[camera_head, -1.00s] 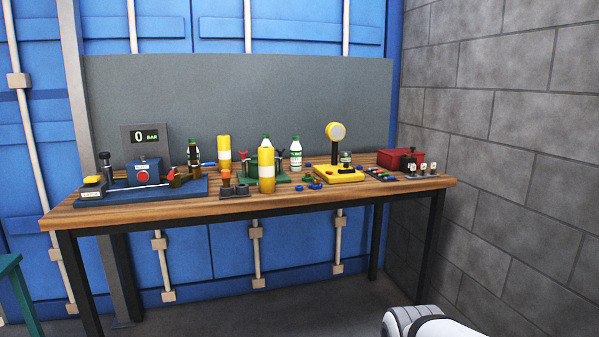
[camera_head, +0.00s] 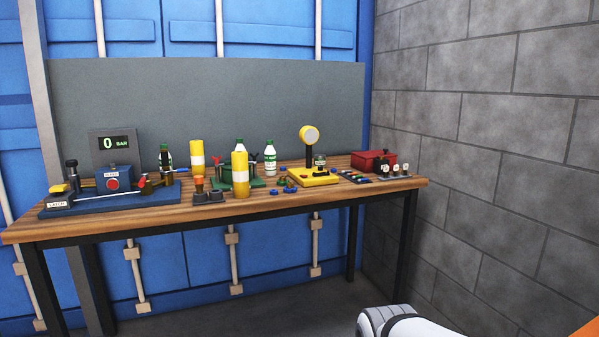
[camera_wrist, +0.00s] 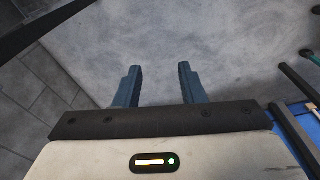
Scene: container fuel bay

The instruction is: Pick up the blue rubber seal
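Several small blue pieces that look like rubber seals lie on the wooden workbench (camera_head: 390,186). One blue seal (camera_head: 275,192) lies near the front edge, with another blue seal (camera_head: 290,190) just to its right, left of the yellow base. They are too small here to tell their exact shape. My gripper (camera_wrist: 158,82) shows in the wrist view with its two blue-grey fingers apart and nothing between them. It points at the grey floor, away from the bench. No seal shows in the wrist view.
A yellow cylinder (camera_head: 240,176) stands left of the seals. A yellow base with a round-headed lamp (camera_head: 309,134) stands to their right. White bottles (camera_head: 270,157) stand behind. A red box (camera_head: 373,161) is at the right. A grey block wall (camera_head: 490,140) closes the right side.

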